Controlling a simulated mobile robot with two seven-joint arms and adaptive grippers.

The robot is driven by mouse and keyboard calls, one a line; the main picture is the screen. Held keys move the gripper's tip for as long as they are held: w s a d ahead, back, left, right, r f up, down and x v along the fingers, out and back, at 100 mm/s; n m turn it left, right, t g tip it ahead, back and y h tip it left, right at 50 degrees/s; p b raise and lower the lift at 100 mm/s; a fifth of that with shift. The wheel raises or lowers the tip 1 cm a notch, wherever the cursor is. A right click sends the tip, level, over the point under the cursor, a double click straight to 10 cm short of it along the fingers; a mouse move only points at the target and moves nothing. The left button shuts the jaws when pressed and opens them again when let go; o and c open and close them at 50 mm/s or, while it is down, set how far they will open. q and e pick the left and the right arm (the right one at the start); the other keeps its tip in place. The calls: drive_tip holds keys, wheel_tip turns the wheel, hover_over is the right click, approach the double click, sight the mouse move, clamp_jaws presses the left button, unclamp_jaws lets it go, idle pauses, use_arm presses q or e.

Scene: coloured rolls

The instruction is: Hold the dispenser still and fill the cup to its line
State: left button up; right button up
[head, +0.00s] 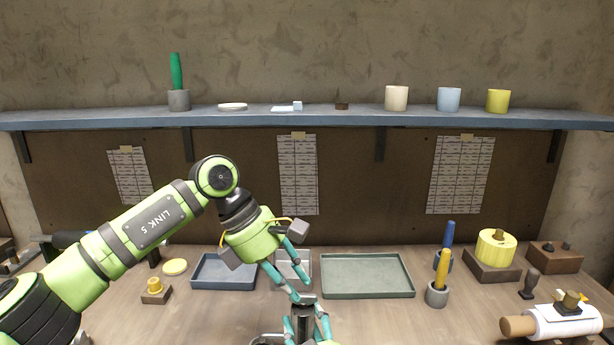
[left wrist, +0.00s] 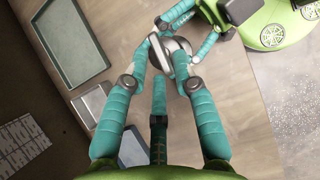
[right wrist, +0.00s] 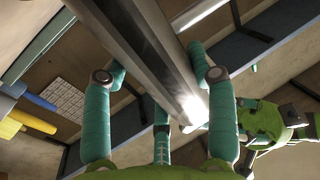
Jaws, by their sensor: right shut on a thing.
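A dark grey upright body (head: 303,314), seemingly the dispenser, stands at the bottom centre of the head view. In the right wrist view it is a long faceted grey column (right wrist: 150,50) between my right fingers. My right gripper (head: 307,328) is shut on it. My left gripper (head: 301,289) points down at its top from above. In the left wrist view a round metallic top (left wrist: 176,57) lies between the left fingertips; whether they press on it is unclear. A metallic rim (head: 266,340) shows at the bottom edge. I cannot identify the cup with its line.
Blue tray (head: 223,284), grey square tray (head: 294,256) and green tray (head: 367,294) lie behind the grippers. Holders with a blue-handled tool (head: 449,234) and a yellow-handled tool (head: 441,266), a yellow roll (head: 496,250) and a white roll (head: 555,322) stand right. A shelf (head: 330,120) runs above.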

sight(303, 301)
use_arm(q)
drive_tip(key=shift+x, duration=0.95)
drive_tip(key=shift+s+f, duration=0.1)
drive_tip(key=shift+f, duration=0.05)
clamp_jaws()
drive_tip(key=shift+m+g, duration=0.7)
drive_tip(key=shift+m, duration=0.3)
drive_tip(key=shift+a+y, duration=0.1)
drive_tip(key=shift+y, duration=0.2)
drive_tip(key=shift+c, duration=0.2)
unclamp_jaws()
